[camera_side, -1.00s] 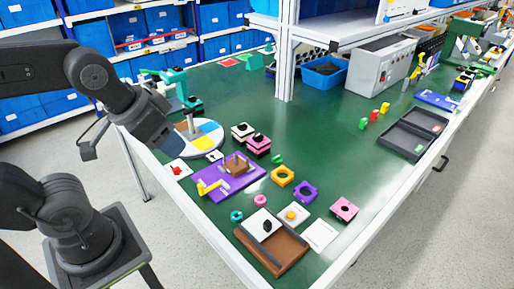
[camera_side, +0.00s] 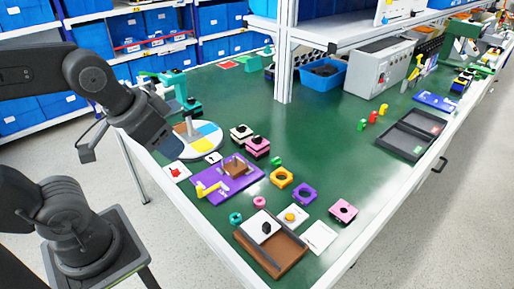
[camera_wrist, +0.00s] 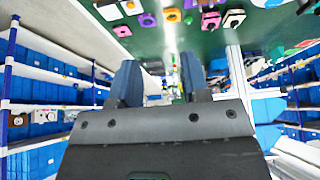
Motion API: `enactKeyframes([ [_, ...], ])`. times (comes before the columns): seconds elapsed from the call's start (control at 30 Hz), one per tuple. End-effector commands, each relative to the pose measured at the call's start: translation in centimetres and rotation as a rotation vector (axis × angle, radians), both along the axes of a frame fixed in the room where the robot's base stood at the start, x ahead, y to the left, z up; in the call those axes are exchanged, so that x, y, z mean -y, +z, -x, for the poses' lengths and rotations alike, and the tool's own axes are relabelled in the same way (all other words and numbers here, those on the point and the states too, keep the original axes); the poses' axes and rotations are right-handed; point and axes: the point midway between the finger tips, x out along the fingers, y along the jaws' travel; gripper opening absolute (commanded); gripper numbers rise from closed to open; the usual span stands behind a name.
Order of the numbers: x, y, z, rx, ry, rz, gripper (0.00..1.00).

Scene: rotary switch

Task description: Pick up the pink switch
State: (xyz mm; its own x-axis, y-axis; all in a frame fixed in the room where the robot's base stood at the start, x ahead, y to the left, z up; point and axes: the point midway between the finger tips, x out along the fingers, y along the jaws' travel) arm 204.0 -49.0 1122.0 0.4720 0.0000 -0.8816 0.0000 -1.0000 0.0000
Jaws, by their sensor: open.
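The pink switch (camera_side: 257,147) is a pink square block with a black knob on top. It sits upright on the green bench, beside a white switch (camera_side: 242,132) of like shape. My gripper is at the end of the arm at left, above the bench's left edge near the coloured disc, and apart from the pink switch. Its fingertips are hard to make out in the side view. In the wrist view my gripper (camera_wrist: 162,80) has its two dark fingers spread with nothing between them.
A coloured disc with an upright post (camera_side: 208,132) stands left of the switches. A purple plate (camera_side: 215,193) with a brown block lies in front. The bench's middle is clear.

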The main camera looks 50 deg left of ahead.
Motion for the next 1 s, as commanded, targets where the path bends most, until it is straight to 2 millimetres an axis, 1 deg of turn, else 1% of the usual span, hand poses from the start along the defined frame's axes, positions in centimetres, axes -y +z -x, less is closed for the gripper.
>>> enactKeyframes([
  [0.07,0.0,0.0,0.0,0.0,0.0,0.0,0.43],
  [0.63,0.0,0.0,0.0,0.0,0.0,0.0,0.97],
  [0.87,0.0,0.0,0.0,0.0,-0.002,-0.001,0.98],
  [0.97,-0.1,0.4,-0.8,-0.01,-0.023,-0.02,0.98],
  [1.0,-0.3,0.8,-1.4,-0.018,-0.043,-0.038,0.98],
])
